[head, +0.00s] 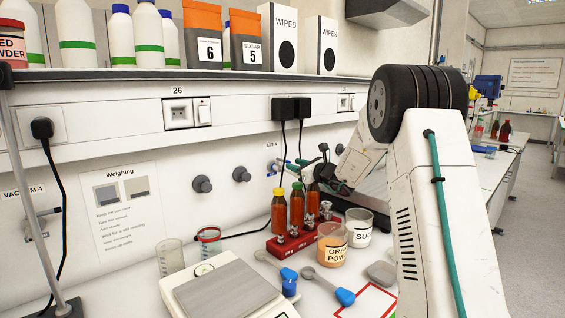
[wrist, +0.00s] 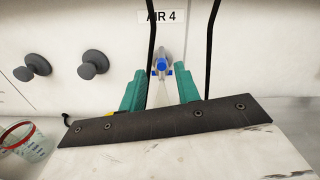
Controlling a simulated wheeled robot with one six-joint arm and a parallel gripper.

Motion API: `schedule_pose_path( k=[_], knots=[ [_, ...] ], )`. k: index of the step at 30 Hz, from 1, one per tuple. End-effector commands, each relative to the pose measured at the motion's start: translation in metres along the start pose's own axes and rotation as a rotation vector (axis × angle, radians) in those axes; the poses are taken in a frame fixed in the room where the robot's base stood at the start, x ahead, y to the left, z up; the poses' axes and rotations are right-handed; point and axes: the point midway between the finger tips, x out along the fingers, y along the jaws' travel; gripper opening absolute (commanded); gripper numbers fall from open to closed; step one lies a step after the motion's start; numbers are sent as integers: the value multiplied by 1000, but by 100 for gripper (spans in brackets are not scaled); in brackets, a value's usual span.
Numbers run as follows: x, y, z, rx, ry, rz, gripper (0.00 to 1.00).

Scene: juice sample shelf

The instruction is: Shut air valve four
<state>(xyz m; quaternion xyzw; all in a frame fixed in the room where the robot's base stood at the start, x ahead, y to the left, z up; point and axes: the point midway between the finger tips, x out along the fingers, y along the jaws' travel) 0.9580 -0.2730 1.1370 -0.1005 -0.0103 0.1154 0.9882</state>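Air valve four is a small tap with a blue handle (wrist: 161,67) on a grey wall mount, under the AIR 4 label (wrist: 162,16) in the wrist view. In the head view the label (head: 271,145) shows on the wall, with the valve (head: 271,168) just below it, small and partly hidden. My gripper (wrist: 160,84) is open, its two green fingers apart on either side of the valve in the picture. No contact shows, and the remaining distance is hard to judge. My gripper (head: 292,164) also points at the wall in the head view.
Two black cables hang from plugs (head: 291,109) by the valve. Grey knobs (wrist: 92,65) stick out to its left. Below my arm are a red rack (head: 288,247) of orange bottles, beakers (head: 331,245) and a balance (head: 223,291). A shelf (head: 120,75) runs above.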

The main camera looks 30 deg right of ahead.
Motion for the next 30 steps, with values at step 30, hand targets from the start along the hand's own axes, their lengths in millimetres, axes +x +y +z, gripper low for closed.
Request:
schedule_pose_path(
  k=[30],
  knots=[
    [78, -2, -1, 7, -1, -6, 7]
  ],
)
